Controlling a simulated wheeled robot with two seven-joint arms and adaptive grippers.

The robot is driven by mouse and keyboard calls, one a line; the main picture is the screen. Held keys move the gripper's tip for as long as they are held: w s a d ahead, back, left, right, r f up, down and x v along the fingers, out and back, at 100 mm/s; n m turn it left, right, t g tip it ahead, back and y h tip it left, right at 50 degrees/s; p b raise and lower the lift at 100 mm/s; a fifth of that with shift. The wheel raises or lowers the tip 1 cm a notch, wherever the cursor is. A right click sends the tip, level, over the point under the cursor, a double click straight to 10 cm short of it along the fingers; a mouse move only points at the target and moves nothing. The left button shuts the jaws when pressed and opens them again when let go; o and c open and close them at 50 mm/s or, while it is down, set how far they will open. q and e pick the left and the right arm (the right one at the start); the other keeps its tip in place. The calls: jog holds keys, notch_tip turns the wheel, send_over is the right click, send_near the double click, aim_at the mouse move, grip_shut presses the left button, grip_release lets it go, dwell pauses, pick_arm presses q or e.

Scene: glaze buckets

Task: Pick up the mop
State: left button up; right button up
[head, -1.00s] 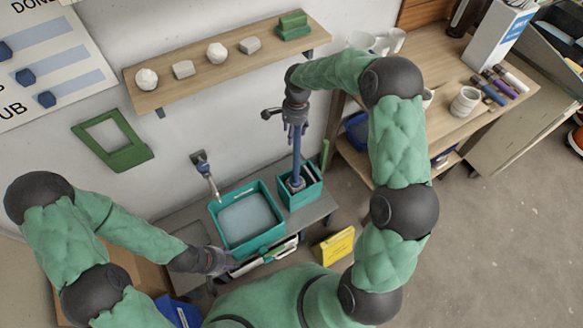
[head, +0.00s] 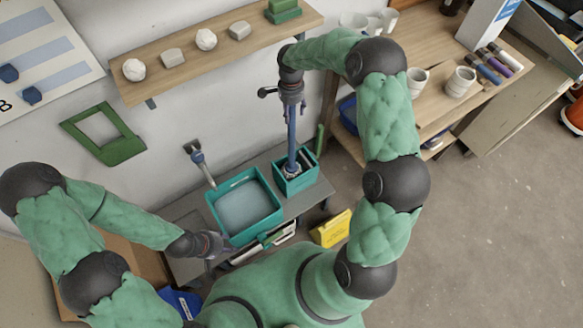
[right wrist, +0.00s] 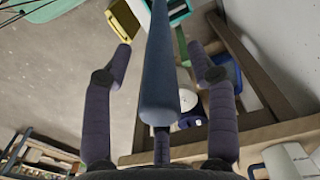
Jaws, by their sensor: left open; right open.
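The mop (head: 292,128) has a blue handle and stands upright, its lower end in a small teal bucket (head: 311,180). My right gripper (head: 291,98) is at the top of the handle. In the right wrist view the mop handle (right wrist: 159,75) lies between the two spread fingers of the right gripper (right wrist: 160,60), with gaps on both sides. My left gripper (head: 218,247) is open, low beside the larger teal basin (head: 215,203), away from the mop. Its fingertips are hard to make out.
A wall shelf (head: 185,75) holds several pale lumps and green blocks. A wooden workbench (head: 440,110) with cups stands at right. A yellow box (head: 331,228) is on the floor. Open floor lies at the right.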

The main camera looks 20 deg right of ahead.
notch_tip(320, 180, down, 4)
jog(key=shift+r, duration=0.25)
grip_shut()
jog(key=shift+r, duration=0.1)
notch_tip(320, 180, up, 18)
jog(key=p, duration=0.2)
jog(key=shift+p, duration=0.3)
jog(key=c, duration=0.7)
grip_release()
grip_shut()
